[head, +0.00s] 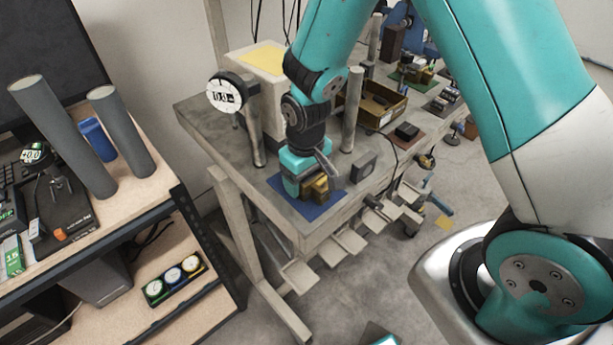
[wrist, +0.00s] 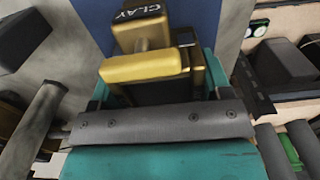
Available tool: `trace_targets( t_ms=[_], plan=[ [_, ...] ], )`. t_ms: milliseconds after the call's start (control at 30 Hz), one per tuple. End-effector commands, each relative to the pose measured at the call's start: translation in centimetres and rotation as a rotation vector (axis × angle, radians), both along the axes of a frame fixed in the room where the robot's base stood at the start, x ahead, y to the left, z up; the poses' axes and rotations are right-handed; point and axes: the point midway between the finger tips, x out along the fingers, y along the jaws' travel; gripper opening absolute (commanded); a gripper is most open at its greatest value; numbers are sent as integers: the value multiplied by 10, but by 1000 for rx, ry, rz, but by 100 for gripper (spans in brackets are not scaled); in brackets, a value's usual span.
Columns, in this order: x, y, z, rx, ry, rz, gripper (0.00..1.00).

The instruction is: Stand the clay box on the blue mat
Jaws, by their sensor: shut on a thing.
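The clay box (wrist: 150,66) is gold and dark, with a black label reading CLAY at its far end in the wrist view. My gripper (head: 304,168) is shut on it, with the teal fingers on either side. In the head view the gold box (head: 316,187) is low over the blue mat (head: 312,212), near the table's front corner. The blue mat also shows behind the box in the wrist view (wrist: 196,20). I cannot tell whether the box touches the mat. The gripper hides part of the box.
A round dial gauge (head: 226,93) and grey posts (head: 352,110) stand close around my gripper. A dark block (head: 363,166) lies to the right of the mat. A cardboard tray (head: 380,103) sits farther back. Levers (head: 345,240) stick out below the table's front edge.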

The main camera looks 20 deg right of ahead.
Motion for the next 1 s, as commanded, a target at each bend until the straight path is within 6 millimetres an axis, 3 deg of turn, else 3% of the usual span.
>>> trace_targets(
  t_ms=[167,200,267,467,500,567,767,833,1000],
  plan=[
    [-2,-1,-11,-3,5,0,14],
    [-2,-1,-12,-3,5,0,5],
    [-3,-1,-12,-3,5,0,0],
    [-3,-1,-13,-4,8,-1,0],
    [-3,-1,-13,-4,8,0,77],
    [-4,-1,-13,-4,9,-1,90],
    [-4,-1,-11,-3,10,-1,93],
    [-4,-1,-6,-3,10,0,100],
    [-2,-1,26,-1,-1,0,100]
  ],
)
